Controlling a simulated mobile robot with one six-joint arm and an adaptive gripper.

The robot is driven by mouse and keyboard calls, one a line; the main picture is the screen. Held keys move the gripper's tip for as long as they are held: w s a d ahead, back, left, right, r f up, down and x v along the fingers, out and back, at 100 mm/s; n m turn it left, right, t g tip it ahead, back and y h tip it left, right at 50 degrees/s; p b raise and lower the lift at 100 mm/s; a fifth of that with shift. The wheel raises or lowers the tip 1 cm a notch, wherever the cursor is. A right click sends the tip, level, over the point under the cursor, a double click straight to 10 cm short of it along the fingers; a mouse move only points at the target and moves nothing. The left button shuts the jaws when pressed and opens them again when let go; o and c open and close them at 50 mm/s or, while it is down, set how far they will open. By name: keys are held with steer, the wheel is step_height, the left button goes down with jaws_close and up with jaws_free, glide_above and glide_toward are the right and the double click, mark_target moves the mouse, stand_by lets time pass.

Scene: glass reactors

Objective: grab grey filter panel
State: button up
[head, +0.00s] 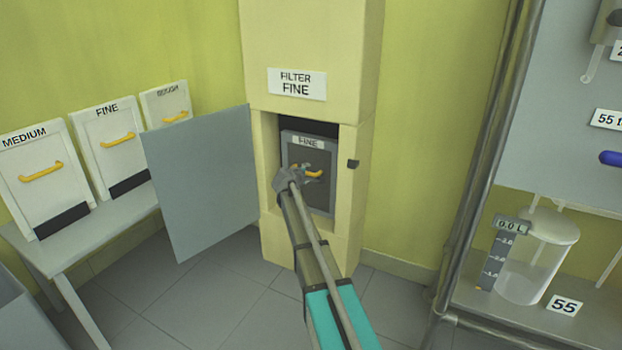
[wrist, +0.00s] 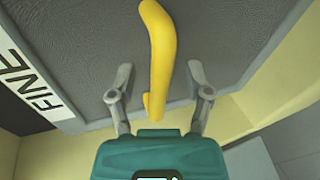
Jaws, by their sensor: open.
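The grey filter panel (head: 325,195) sits upright inside the opening of the yellow cabinet, under a sign reading "FILTER FINE". It has a "FINE" label at its top and a yellow handle (head: 314,174). In the wrist view the grey panel (wrist: 85,60) fills the upper part, with the yellow handle (wrist: 158,50) in the middle. My gripper (wrist: 159,85) is open, with one finger on each side of the handle. A gap shows between each finger and the handle. In the head view my gripper (head: 303,172) is at the handle and partly covers it.
The cabinet's grey door (head: 200,185) stands open to the left. White panels marked MEDIUM (head: 40,175) and FINE (head: 108,148), plus a third (head: 166,104), lean on a grey bench at left. A metal frame (head: 480,160) with a glass vessel (head: 535,258) stands at right.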

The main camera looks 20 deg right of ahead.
steer(key=shift+c, duration=0.3)
jaws_close()
stand_by(0.3)
